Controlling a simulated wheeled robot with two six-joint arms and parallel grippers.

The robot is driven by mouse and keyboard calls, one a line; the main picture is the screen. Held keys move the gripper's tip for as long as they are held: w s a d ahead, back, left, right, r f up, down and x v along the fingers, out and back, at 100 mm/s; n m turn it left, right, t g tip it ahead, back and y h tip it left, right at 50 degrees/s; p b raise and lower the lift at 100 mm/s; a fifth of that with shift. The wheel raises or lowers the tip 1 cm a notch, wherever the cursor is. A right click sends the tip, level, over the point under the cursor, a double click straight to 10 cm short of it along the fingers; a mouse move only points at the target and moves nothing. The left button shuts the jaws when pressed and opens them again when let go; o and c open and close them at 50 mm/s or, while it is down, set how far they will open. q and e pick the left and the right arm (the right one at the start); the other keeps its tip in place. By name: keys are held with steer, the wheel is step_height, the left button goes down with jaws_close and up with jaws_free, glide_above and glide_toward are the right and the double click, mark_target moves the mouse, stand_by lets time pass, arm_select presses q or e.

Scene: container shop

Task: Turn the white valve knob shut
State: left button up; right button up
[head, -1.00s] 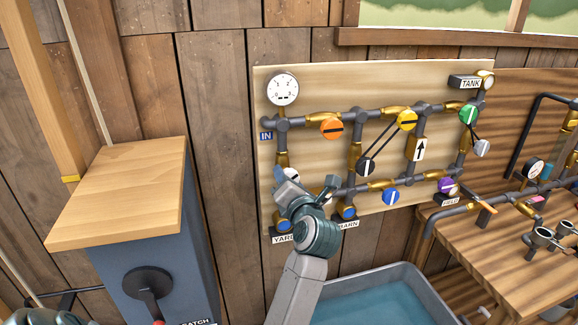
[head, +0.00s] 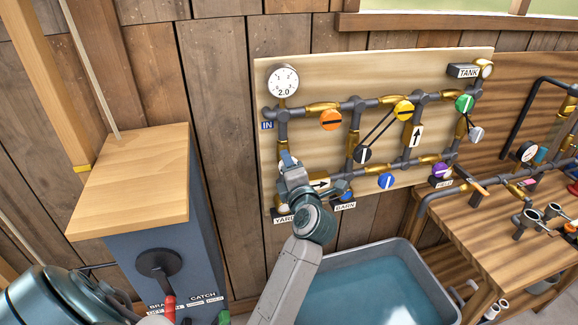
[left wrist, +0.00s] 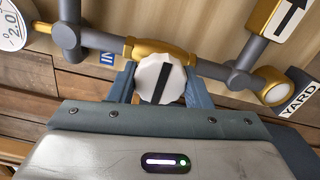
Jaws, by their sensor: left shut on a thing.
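The white valve knob (left wrist: 161,79) has a faceted rim and a black bar, and sits on a brass valve body (left wrist: 150,50) in the left wrist view. Its bar lies roughly across the pipe there. My left gripper (left wrist: 158,86) is shut on the knob, with one blue-grey finger on each side. In the head view, my left gripper (head: 289,172) is at the left pipe of the board, above the YARD label (head: 283,220), and hides most of the knob. My right gripper is not in view.
The pipe board (head: 320,80) carries orange (head: 331,120), yellow (head: 404,110), green (head: 465,103), black (head: 363,154), blue (head: 386,181) and purple (head: 440,171) knobs. The gauge (head: 283,80) reads 2.0. A water basin (head: 425,280) stands below; a wood-topped cabinet (head: 135,180) stands left.

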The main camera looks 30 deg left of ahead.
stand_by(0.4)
arm_select(q)
steer(key=o, duration=1)
steer(key=shift+a, duration=0.1)
steer(key=shift+f, duration=0.1)
